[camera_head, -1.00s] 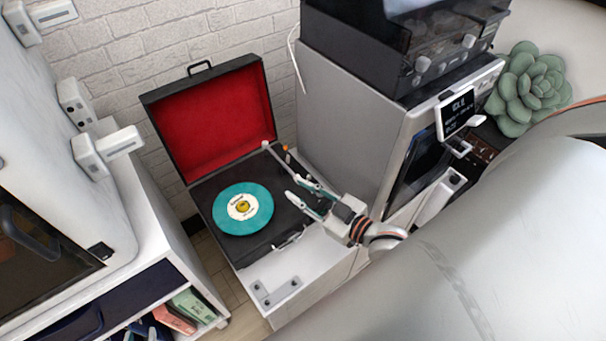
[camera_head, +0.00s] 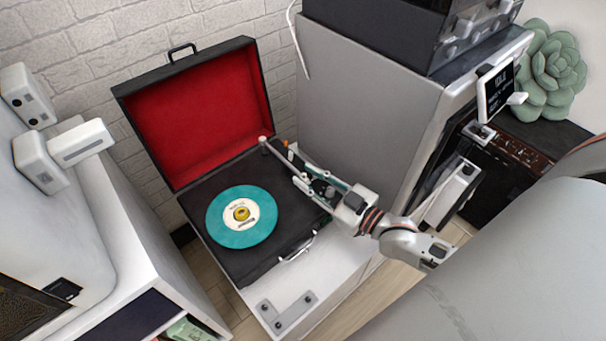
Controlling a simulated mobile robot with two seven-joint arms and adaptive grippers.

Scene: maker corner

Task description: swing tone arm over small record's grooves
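A teal record (camera_head: 241,217) with a white and yellow label lies on the open black record player (camera_head: 242,268). The lid with red lining (camera_head: 205,115) stands up at the back. The slim tone arm (camera_head: 282,158) runs from its pivot at the back right of the deck toward my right gripper, to the right of the record and clear of its grooves. My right gripper (camera_head: 306,184) is at the deck's right side, its fingers around or beside the tone arm's front end. I cannot tell whether they touch it. My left gripper is not in view.
The player stands on a white cabinet (camera_head: 335,262) with a grey bracket (camera_head: 287,313) in front. A tall grey machine (camera_head: 360,95) rises close on the right. A white shelf unit (camera_head: 135,255) stands at the left. A succulent (camera_head: 550,70) is at the far right.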

